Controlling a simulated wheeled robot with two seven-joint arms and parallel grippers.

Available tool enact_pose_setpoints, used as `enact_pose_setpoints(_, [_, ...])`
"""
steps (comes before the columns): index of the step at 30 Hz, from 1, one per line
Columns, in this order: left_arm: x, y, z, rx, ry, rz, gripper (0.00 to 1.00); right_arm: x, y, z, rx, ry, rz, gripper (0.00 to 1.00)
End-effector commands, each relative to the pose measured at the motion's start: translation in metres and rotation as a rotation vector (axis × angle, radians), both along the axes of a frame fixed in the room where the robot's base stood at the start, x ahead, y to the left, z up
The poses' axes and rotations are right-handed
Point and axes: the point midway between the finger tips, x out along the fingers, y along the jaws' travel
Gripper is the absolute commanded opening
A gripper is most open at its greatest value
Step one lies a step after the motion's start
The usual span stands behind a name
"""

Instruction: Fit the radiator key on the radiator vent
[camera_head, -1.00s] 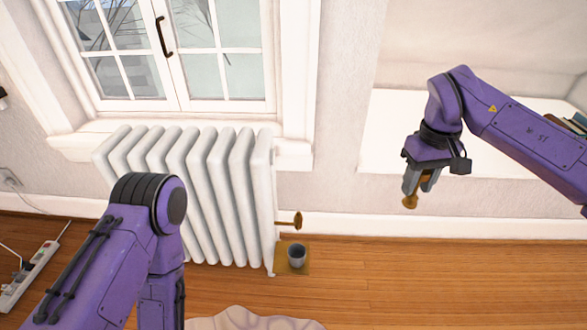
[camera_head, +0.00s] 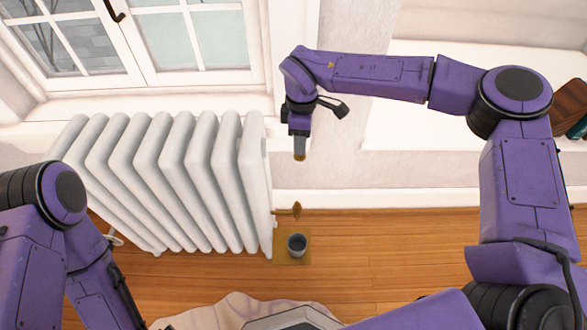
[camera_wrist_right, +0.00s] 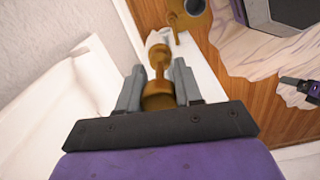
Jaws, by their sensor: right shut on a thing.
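My right gripper (camera_head: 299,146) is shut on the brass radiator key (camera_wrist_right: 158,75). The key points down between the fingers, and its lower end is free in the air. The gripper is above and to the right of the white radiator (camera_head: 190,180), in front of the wall. Low at the radiator's right side is a brass fitting (camera_head: 297,211); I cannot tell for sure whether it is the vent. The key is well above it and apart from it. A small dark and purple part at the right wrist view's right edge may be my left gripper (camera_wrist_right: 300,86); its fingers are unclear.
A grey cup (camera_head: 297,243) stands on a brass-coloured square (camera_head: 280,250) on the wooden floor, just below the fitting. A crumpled pale cloth (camera_head: 235,309) lies nearer to me. A white ledge (camera_head: 440,125) is at the right. The floor right of the cup is clear.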

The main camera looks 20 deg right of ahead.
Motion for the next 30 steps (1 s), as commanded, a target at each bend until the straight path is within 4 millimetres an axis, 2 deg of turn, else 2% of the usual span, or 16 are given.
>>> enact_pose_setpoints(1, [0.0,0.0,0.008,0.0,0.0,0.0,1.0,-0.005,0.006,-0.018,-0.006,0.006,0.159,0.02])
enact_pose_setpoints(4, [0.0,0.0,0.015,0.0,0.0,0.0,1.0,-0.016,0.013,-0.06,-0.004,0.005,0.48,0.02])
enact_pose_setpoints(6, [0.0,0.0,0.018,0.0,0.0,0.0,1.0,-0.024,0.013,-0.083,-0.004,0.005,0.648,0.02])
enact_pose_setpoints(9, [0.0,0.0,0.019,0.001,-0.001,0.0,1.0,-0.029,0.014,-0.102,-0.001,0.001,0.808,0.02])
enact_pose_setpoints(15, [0.0,0.0,0.02,0.001,-0.001,0.0,1.0,-0.031,0.013,-0.113,0.0,-0.001,0.92,0.02])
enact_pose_setpoints(30, [0.0,0.0,0.018,0.001,-0.001,0.0,1.0,-0.03,0.013,-0.116,0.0,-0.003,0.916,0.02])
